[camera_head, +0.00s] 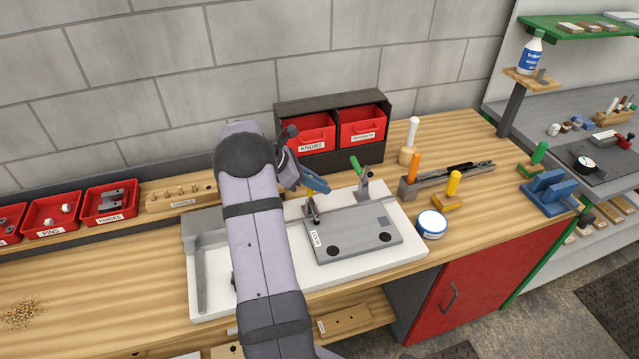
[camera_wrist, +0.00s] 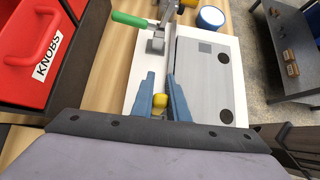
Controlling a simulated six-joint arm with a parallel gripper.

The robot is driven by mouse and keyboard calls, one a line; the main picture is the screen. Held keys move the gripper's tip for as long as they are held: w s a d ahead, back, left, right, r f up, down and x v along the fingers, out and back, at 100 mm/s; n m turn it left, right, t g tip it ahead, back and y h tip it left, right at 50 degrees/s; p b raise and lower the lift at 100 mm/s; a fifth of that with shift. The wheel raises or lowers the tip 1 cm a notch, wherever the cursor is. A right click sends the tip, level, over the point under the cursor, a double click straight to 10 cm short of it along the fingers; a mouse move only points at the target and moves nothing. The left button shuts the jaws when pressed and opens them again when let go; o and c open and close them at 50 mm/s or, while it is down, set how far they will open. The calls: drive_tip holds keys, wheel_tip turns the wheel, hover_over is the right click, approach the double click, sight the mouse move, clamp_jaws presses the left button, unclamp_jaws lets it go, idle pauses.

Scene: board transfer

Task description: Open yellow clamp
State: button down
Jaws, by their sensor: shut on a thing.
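The yellow clamp's handle (camera_wrist: 160,101) sits between the two blue fingers of my gripper (camera_wrist: 160,84) in the wrist view. My gripper (camera_head: 318,186) is shut on this handle, above the back left edge of the white tray (camera_head: 274,282) in the head view, where it hides the handle. A metal clamp body (camera_head: 312,212) shows just below the fingers, by the grey board's back left corner. The grey board (camera_head: 350,236) lies flat on the tray. The green-handled clamp (camera_head: 362,178) stands at the board's back edge; its green handle (camera_wrist: 130,19) slants up in the wrist view.
A yellow-handled tool (camera_head: 453,184), an orange-handled one (camera_head: 413,167) and a round white-and-blue tin (camera_head: 431,224) stand right of the tray.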

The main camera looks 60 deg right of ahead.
drive_tip(key=shift+w+d+f+n+g+y+p, duration=0.2)
drive_tip(key=shift+w+d+n+g+y+p, duration=0.2)
drive_tip(key=shift+w+d+n+g+y, duration=0.6)
drive_tip(key=shift+s+a+r+b, duration=0.1)
drive_tip(key=shift+b, duration=0.35)
drive_tip(key=c, duration=1.7)
unclamp_jaws()
